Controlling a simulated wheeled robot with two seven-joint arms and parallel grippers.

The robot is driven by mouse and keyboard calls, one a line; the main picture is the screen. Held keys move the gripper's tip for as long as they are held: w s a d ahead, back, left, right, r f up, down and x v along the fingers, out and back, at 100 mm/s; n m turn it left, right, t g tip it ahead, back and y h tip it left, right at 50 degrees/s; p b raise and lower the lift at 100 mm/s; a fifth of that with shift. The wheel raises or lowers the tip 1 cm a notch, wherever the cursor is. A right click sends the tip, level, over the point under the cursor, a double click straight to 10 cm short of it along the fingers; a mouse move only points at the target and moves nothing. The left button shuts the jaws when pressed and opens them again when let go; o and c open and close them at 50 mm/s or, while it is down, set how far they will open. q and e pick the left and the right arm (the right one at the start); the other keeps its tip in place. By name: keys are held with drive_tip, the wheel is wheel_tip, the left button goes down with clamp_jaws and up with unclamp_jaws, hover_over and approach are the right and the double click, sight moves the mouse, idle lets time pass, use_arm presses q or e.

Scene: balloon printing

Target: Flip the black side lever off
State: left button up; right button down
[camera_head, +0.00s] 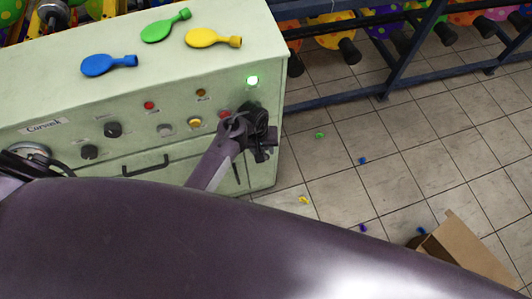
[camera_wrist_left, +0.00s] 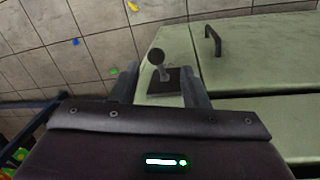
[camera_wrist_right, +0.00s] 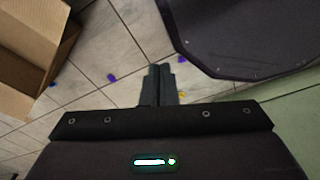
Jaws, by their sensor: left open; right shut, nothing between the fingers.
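The black side lever (camera_wrist_left: 158,64) shows in the left wrist view as a round black knob on a short stem, rising from a dark base plate (camera_wrist_left: 164,80) on the pale green machine. My left gripper (camera_wrist_left: 160,85) is open, with one finger on each side of the lever in that view. A gap shows between the knob and each finger. In the head view my left gripper (camera_head: 262,148) is at the right end of the machine's front panel and hides most of the lever. My right gripper (camera_wrist_right: 159,84) is shut and empty above the tiled floor.
A cardboard box (camera_head: 467,252) stands on the floor at lower right. A blue rack (camera_head: 400,62) with balloons is behind. My purple arm covers the foreground.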

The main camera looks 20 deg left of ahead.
sight(266, 156)
use_arm(q)
drive_tip(key=shift+w+d, duration=0.2)
drive_tip(key=shift+w, duration=0.15)
drive_tip(key=f, duration=0.6)
drive_tip(key=shift+s+d+b, duration=0.1)
drive_tip(key=shift+d+b, duration=0.25)
drive_tip(key=shift+b, duration=0.05)
drive_tip(key=shift+f, duration=0.5)
clamp_jaws()
use_arm(e)
drive_tip(key=shift+s+f, duration=0.25)
drive_tip(key=shift+f, duration=0.1)
